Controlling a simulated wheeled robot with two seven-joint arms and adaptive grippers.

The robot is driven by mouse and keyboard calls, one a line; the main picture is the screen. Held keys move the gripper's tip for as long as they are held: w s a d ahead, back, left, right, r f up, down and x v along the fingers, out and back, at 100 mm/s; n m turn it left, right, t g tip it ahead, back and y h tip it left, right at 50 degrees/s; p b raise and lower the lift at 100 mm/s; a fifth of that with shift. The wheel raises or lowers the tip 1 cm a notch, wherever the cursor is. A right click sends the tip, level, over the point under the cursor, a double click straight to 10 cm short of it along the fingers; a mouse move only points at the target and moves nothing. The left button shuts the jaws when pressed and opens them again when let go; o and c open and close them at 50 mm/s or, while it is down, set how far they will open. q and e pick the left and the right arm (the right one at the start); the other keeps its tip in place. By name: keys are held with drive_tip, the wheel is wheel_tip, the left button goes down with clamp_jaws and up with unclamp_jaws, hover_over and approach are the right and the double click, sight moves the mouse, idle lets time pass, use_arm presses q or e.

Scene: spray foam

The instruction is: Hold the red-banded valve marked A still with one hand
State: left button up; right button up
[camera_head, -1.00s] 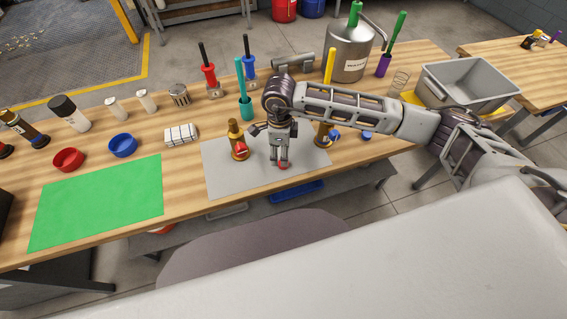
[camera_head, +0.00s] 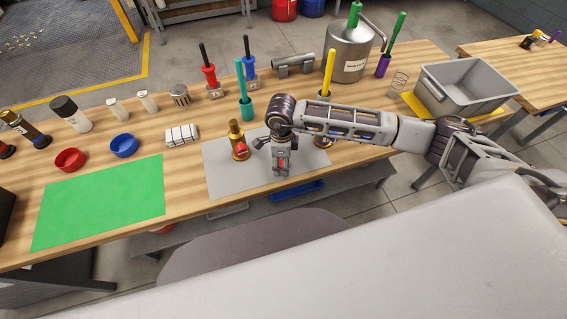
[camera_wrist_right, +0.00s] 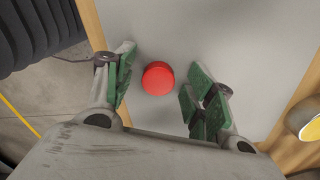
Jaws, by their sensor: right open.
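A brass valve (camera_head: 237,138) stands upright on the grey mat, with a red part low on its side. Any letter A is too small to read. My right gripper (camera_head: 281,170) points down over the mat, to the right of this valve and apart from it. In the right wrist view its fingers (camera_wrist_right: 157,95) are open, with a round red piece (camera_wrist_right: 158,78) between them, not gripped. A brass rim (camera_wrist_right: 309,118) shows at the right edge there; which valve it belongs to I cannot tell. My left gripper is out of view.
A second brass valve (camera_head: 322,142) with blue parts is partly hidden behind my right arm. Teal (camera_head: 245,106), red and blue tools stand behind the mat (camera_head: 222,178). A green sheet (camera_head: 100,203) lies left. A grey bin (camera_head: 467,88) stands right.

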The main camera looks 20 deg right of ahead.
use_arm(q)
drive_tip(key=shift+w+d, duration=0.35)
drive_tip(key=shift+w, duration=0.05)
